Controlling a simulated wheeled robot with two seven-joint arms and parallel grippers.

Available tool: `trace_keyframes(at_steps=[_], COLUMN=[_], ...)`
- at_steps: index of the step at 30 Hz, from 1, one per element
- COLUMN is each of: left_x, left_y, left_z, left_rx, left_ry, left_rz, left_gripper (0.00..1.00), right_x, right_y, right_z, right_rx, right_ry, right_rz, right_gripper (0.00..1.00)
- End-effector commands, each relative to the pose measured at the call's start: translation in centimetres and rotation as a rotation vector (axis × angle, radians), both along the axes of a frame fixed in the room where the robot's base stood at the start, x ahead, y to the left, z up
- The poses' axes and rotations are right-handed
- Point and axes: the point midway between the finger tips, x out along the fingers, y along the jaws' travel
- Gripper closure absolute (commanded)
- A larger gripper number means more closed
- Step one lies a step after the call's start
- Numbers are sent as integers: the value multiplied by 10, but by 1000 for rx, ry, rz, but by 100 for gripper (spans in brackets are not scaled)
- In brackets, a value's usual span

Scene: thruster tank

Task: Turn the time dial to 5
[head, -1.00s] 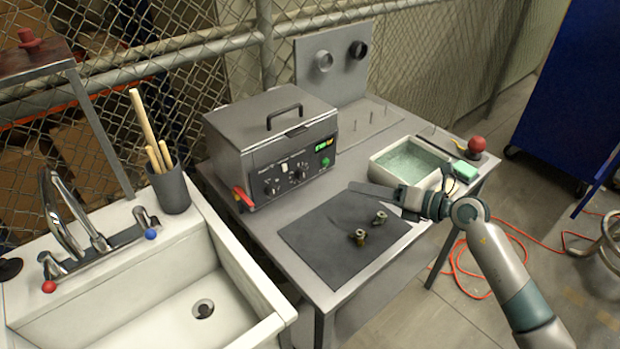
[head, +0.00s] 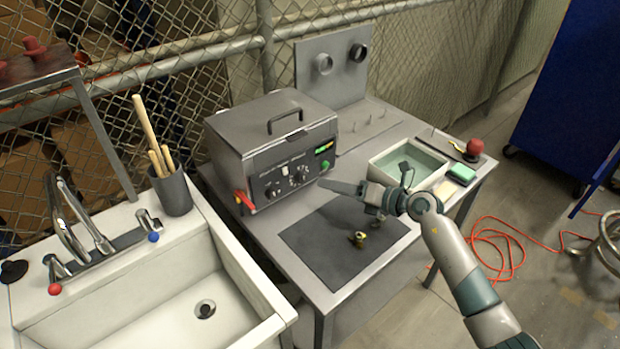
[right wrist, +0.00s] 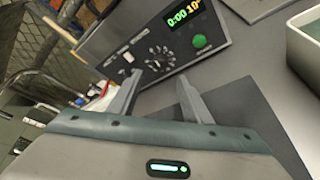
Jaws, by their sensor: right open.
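The grey ultrasonic-type tank (head: 240,150) stands on the table with its lid shut. Its front panel carries two dark dials, a left one (head: 272,190) and a right one (head: 298,178) ringed by pale marks; their labels are too small to read. In the right wrist view the marked dial (right wrist: 158,62) shows beyond the fingers, its pointer unclear. The display (right wrist: 184,14) reads 0:00 in green and about 10 in yellow. My right gripper (head: 324,184) is open and empty, in front of the panel's right side, apart from the dials. My left gripper is not in view.
A green button (head: 325,164) sits right of the dials and a red-handled part (head: 244,200) at the tank's lower left corner. A dark mat (head: 335,255) with small brass parts (head: 358,240) lies in front. A water-filled tray (head: 390,175) stands to the right.

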Motion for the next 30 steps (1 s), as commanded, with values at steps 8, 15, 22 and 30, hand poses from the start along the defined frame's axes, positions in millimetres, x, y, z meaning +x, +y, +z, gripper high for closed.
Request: trace_keyframes(at_steps=[8, 15, 22, 30], left_x=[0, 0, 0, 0], left_y=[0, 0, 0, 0], left_z=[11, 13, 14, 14], left_rx=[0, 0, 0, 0], left_ry=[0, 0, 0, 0], left_rz=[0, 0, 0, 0], left_gripper=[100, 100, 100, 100], right_x=[31, 48, 53, 53], right_y=[38, 58, 64, 64], right_z=[-11, -21, -23, -23], right_rx=[4, 1, 1, 1], right_ry=[2, 1, 1, 1], right_rz=[0, -1, 0, 0], right_gripper=[55, 55, 55, 63])
